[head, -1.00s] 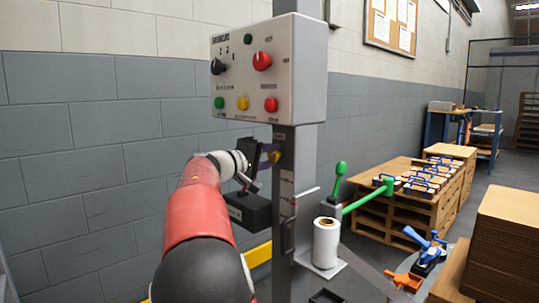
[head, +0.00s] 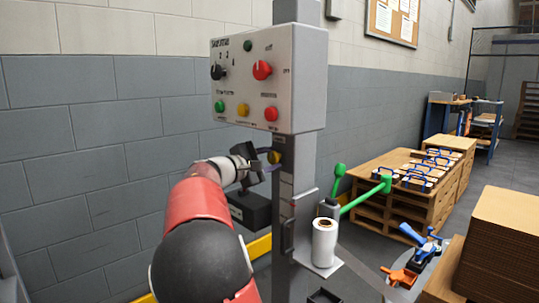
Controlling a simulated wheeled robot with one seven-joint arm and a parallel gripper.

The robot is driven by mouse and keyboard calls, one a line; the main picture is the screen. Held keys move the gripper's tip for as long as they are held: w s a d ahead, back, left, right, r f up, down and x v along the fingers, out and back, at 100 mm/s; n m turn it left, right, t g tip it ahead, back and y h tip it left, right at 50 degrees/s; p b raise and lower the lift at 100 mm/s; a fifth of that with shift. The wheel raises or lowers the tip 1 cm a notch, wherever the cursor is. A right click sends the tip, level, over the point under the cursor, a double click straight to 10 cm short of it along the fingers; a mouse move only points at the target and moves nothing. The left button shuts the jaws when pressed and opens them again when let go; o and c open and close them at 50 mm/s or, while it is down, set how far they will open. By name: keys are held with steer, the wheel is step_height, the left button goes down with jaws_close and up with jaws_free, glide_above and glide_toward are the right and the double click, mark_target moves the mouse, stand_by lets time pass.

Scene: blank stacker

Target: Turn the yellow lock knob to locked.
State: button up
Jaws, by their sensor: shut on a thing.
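The yellow lock knob (head: 274,157) sits on the grey column (head: 300,180), just below the control box. It is small and partly covered by my gripper. My gripper (head: 265,160) reaches in from the left at the knob's height, with its fingers at the knob, and is shut on it. The finger contact is too small to see clearly. The knob's exact angle and any lock marking cannot be read from here.
The control box (head: 250,75) with knobs and buttons is directly above my gripper. A black block (head: 250,208) is close below my wrist. A green-handled lever (head: 365,197) and a white roll (head: 324,242) are right of the column. Cartons (head: 510,240) stand at the right.

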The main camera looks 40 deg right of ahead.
steer(key=shift+n, duration=0.4)
steer(key=o, duration=1)
steer(key=a, duration=0.8)
steer(key=shift+s, duration=0.25)
steer(key=shift+d+f, duration=0.1)
steer(key=s+a+f+m+t+y, duration=0.1)
steer(key=s+a+f+m+y, duration=0.3)
steer(key=s+f+y, duration=0.65)
steer(key=s+a+f+m+t+y, duration=0.1)
steer(key=s+a+f+y, duration=0.1)
steer(key=s+a, duration=0.3)
steer(key=s+a+f+m+t+y, duration=0.1)
steer(key=s+a+f+y, duration=0.2)
steer(key=a, duration=0.7)
steer(key=s+a+f+m+t+y, duration=0.1)
steer(key=s+a+f+y, duration=0.1)
steer(key=s+a+f, duration=0.4)
steer(key=shift+s+a+m+y, duration=0.2)
steer(key=shift+s+a, duration=0.25)
steer(key=shift+s, duration=0.35)
steer(key=shift+s+a+m+y, duration=0.15)
steer(key=shift+s+a, duration=0.25)
steer(key=shift+s, duration=0.4)
